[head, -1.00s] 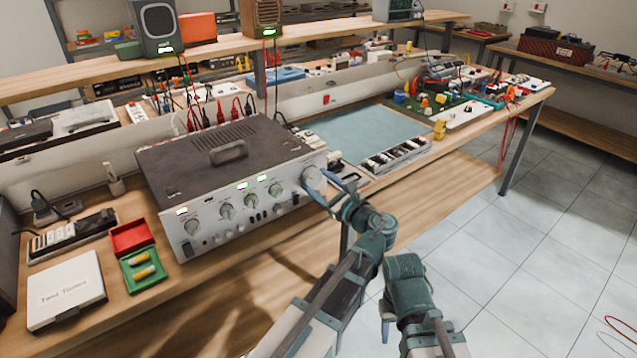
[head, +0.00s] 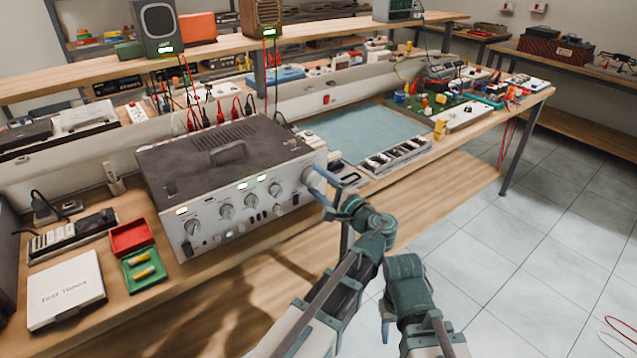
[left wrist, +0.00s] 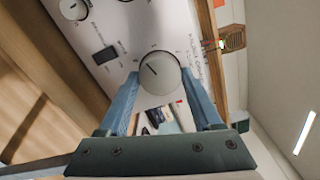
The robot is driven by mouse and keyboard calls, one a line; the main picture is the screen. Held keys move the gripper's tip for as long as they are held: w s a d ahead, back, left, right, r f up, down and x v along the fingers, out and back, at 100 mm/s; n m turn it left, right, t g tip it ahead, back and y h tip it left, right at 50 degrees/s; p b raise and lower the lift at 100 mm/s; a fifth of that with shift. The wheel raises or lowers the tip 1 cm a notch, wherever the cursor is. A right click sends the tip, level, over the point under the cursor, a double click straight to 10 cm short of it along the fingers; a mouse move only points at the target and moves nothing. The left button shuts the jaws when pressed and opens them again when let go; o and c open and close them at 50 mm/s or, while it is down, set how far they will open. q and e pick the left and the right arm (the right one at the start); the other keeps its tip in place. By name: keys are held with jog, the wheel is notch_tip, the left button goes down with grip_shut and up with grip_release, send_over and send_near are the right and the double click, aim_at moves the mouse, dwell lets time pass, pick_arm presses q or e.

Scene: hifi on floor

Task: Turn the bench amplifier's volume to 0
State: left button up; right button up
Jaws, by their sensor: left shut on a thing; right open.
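The bench amplifier (head: 250,185) is a silver box with a dark top on the wooden bench. Its large round volume knob (head: 308,177) is at the right end of the front panel. My left gripper (head: 318,183) is shut on this knob, its blue fingers on either side. In the left wrist view the grey knob (left wrist: 159,73) sits between the fingers, its dark pointer line toward the picture's upper left. The scale marks around it are too small to read. My right gripper (head: 386,322) is low in front of the bench, empty, mostly hidden by its own wrist.
Several smaller knobs (head: 226,211) and switches line the amplifier's panel. A tray of small parts (head: 396,158) and a blue mat (head: 360,130) lie right of it. Red and green trays (head: 145,270) and a white box (head: 66,290) lie left.

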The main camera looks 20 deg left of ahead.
pick_arm(q)
jog(key=n, duration=0.5)
jog(key=shift+n, duration=0.3)
dwell(0.5)
jog(key=o, duration=1.4)
jog(key=shift+c, duration=0.2)
jog(key=shift+s, duration=0.1)
